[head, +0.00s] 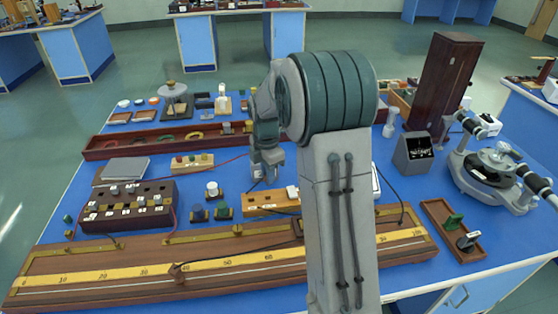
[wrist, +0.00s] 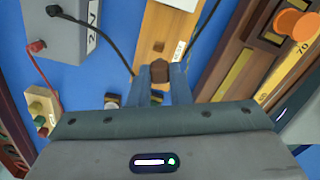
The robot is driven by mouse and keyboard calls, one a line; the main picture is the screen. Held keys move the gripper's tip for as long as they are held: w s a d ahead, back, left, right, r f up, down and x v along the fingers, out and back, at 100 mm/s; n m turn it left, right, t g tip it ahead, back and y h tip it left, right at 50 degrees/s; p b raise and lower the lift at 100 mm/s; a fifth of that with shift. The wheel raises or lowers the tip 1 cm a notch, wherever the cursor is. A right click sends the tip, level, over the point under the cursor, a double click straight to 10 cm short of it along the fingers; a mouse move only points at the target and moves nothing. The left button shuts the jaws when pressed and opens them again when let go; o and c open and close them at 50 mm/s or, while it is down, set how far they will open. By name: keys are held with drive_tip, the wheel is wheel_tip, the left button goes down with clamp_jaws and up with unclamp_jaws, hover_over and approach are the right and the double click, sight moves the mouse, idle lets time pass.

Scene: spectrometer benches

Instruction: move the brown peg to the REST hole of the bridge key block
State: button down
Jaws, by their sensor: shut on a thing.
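The brown peg (wrist: 159,70) is between the fingertips of my gripper (wrist: 160,84) in the wrist view. My gripper is shut on it. The light wooden bridge key block (wrist: 168,18) lies just beyond the peg, with a white label lettered REST (wrist: 181,50). A small dark square (wrist: 158,46) shows on the block near that label; I cannot tell if it is a hole. The peg is too small to make out there. Its height above the block is unclear.
The long metre bridge (head: 150,270) runs along the bench's front. A dark resistance box (head: 128,206) stands left, and small blocks (head: 211,212) stand close left of the key block. Black and red cables cross nearby. My arm hides the area right of the block.

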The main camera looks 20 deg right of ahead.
drive_tip(key=shift+f+b, duration=2.4)
drive_tip(key=shift+f, duration=1.05)
drive_tip(key=shift+a, duration=0.1)
drive_tip(key=c, duration=1.3)
unclamp_jaws()
drive_tip(key=shift+o, duration=0.2)
wheel_tip(320, 180, up, 14)
drive_tip(key=shift+f+p, duration=0.1)
drive_tip(key=shift+p, duration=0.25)
